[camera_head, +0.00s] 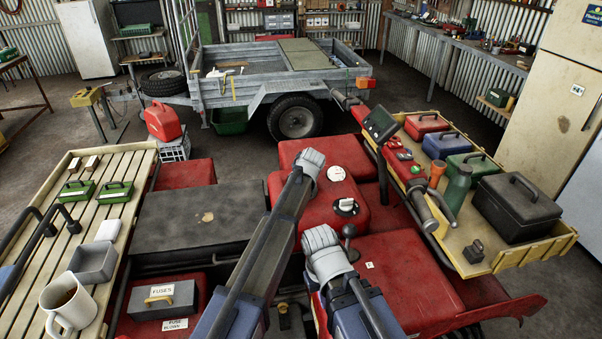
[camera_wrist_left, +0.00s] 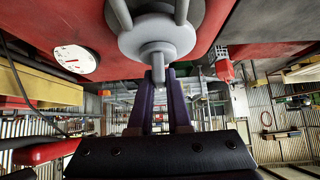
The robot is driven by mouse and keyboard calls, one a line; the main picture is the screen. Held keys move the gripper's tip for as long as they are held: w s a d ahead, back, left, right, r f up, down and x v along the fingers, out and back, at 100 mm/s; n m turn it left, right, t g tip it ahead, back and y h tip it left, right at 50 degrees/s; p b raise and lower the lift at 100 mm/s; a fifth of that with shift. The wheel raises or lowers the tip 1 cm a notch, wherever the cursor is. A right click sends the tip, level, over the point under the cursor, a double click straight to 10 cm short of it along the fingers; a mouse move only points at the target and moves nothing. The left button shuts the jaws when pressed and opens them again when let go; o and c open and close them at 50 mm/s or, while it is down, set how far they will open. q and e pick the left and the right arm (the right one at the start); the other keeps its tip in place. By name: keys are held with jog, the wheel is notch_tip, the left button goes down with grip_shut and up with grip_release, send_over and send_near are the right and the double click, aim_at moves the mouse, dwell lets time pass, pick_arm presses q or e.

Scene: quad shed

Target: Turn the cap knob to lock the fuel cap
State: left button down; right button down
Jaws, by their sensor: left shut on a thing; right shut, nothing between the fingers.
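A grey round cap with a knob of several arms (camera_wrist_left: 158,36) sits on the red tank. My left gripper (camera_wrist_left: 158,92) is shut on one arm of this knob in the left wrist view. In the head view, my left gripper (camera_head: 312,160) is at the left of the red tank (camera_head: 322,212) and hides the cap. My right gripper (camera_head: 320,238) is shut and empty, near the tank's front edge.
A white dial gauge (camera_head: 336,173) and a round white-faced dark switch (camera_head: 346,207) sit on the tank, close to both grippers. The handlebar (camera_head: 425,212) and a loaded yellow tray (camera_head: 470,252) lie to the right. A slatted rack (camera_head: 62,242) with a mug (camera_head: 70,303) stands left.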

pick_arm(q)
jog(key=shift+m+h, duration=0.3)
dwell(0.4)
jog(key=shift+a+m+h, duration=0.15)
jog(key=shift+m+h, duration=0.65)
jog(key=shift+m, duration=0.2)
jog(key=m+h, duration=0.2)
jog(key=m, duration=0.1)
jog(key=m+g+h, duration=0.1)
jog(key=m+h, duration=0.1)
jog(key=m, duration=0.1)
jog(key=shift+w+h, duration=0.1)
jog(key=shift+h, duration=0.2)
jog(key=m+g+h, duration=0.1)
jog(key=m, duration=0.2)
jog(key=m+g+h, duration=0.1)
jog(key=m+g, duration=0.1)
jog(key=shift+m+h, duration=0.4)
jog(key=shift+m+g+h, duration=0.5)
jog(key=shift+m+g, duration=0.9)
jog(key=shift+m, duration=0.2)
jog(key=shift+s+m, duration=0.2)
jog(key=shift+m, duration=0.1)
jog(key=c, duration=0.9)
grip_release()
jog(key=shift+o, duration=0.2)
jog(key=shift+w, duration=0.1)
